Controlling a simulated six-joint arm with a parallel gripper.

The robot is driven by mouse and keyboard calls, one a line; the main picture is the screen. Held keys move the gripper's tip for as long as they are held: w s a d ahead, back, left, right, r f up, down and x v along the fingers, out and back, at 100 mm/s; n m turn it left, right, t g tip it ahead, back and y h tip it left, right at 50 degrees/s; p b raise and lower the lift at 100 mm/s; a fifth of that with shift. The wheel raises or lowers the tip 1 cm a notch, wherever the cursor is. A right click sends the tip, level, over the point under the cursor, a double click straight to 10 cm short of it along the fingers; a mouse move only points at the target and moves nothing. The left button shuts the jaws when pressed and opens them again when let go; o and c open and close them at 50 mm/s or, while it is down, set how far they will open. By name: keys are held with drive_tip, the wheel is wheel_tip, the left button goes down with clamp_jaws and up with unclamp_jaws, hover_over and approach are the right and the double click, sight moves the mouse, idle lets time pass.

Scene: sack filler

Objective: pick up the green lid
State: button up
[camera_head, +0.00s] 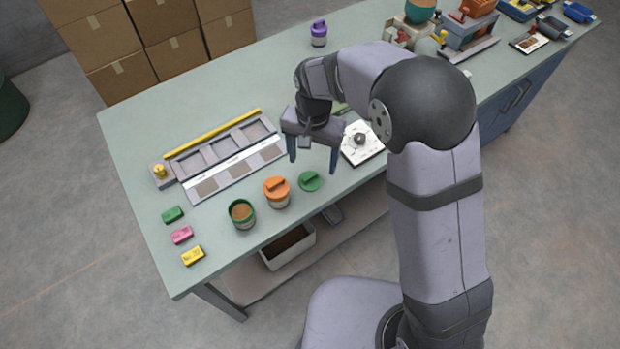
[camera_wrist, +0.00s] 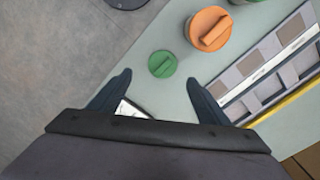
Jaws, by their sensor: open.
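The green lid (camera_head: 310,181) lies flat on the table near its front edge, to the right of an orange-lidded jar (camera_head: 277,191). It is round with a raised bar grip, and it also shows in the wrist view (camera_wrist: 162,64). My gripper (camera_head: 313,165) is open and empty above the table, behind the lid in the head view. In the wrist view the lid lies beyond the fingertips, roughly centred between them. An open green jar (camera_head: 242,213) with brown contents stands left of the orange-lidded jar.
A grey tray with square recesses (camera_head: 190,190) and a yellow bar (camera_head: 212,138) lies to the left. A white plate with a dark knob (camera_head: 352,155) lies right of my gripper. Green, pink and yellow blocks (camera_head: 181,235) lie at the left front. A purple-lidded jar (camera_head: 319,34) stands at the back.

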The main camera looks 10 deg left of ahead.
sight(310, 176)
drive_tip(key=shift+s+d+m, duration=0.1)
drive_tip(key=shift+d+m, duration=0.05)
drive_tip(key=shift+m, duration=0.85)
drive_tip(key=shift+a+f+p, duration=0.25)
drive_tip(key=shift+f+p, duration=0.65)
drive_tip(key=shift+f, duration=0.95)
drive_tip(key=shift+a+f+p, duration=0.2)
drive_tip(key=shift+f+p, duration=0.7)
drive_tip(key=shift+f, duration=0.9)
drive_tip(key=c, duration=1.1)
